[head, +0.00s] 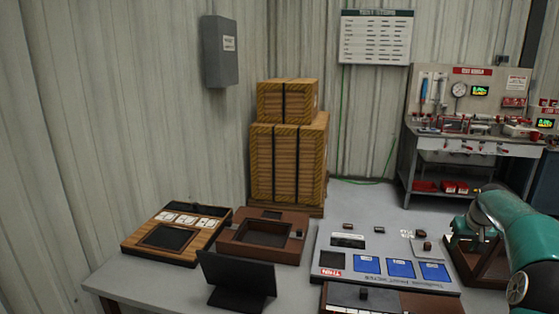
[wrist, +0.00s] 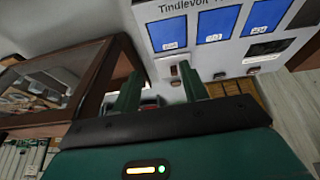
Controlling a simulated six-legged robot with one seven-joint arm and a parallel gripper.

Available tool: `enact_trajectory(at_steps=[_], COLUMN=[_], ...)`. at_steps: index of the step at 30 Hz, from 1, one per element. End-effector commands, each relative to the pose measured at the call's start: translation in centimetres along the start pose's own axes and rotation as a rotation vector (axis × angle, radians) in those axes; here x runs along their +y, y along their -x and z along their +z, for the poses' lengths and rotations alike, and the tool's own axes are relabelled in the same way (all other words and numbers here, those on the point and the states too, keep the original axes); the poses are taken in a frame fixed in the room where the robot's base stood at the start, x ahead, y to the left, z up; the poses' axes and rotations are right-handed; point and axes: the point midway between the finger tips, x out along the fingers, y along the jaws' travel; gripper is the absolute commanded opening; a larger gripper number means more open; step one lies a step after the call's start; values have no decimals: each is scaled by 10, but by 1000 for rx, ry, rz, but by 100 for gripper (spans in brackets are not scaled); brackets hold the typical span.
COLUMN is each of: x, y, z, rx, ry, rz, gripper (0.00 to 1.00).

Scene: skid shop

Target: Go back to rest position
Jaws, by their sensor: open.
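My gripper (wrist: 160,78) shows in the wrist view with its two green fingers apart. No held object is visible between the fingertips. Past the fingers are the white panel (wrist: 198,58) with blue patches and several small dark blocks, one of them a reddish block (wrist: 175,83). In the head view my teal arm enters at the right edge and reaches over the right end of the table, beside the panel (head: 343,290). The fingertips cannot be made out in the head view.
A brown framed case (head: 455,262) stands close to my arm; its frame (wrist: 118,58) fills the left of the wrist view. A black stand (head: 237,277), a brown tray (head: 228,246) and a wooden board (head: 150,243) occupy the table's left. Crates (head: 288,160) and a workbench (head: 470,145) stand behind.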

Motion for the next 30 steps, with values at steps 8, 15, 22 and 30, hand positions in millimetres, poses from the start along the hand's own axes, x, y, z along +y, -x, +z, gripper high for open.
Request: enact_trajectory(at_steps=[8,15,22,30], x=[-61,-135,-208,-266], y=[42,102,165,220], z=[2,27,82,171], rx=[-3,1,15,42], ry=[54,113,161,192], rz=[7,20,27,15], gripper=[44,44,44,44])
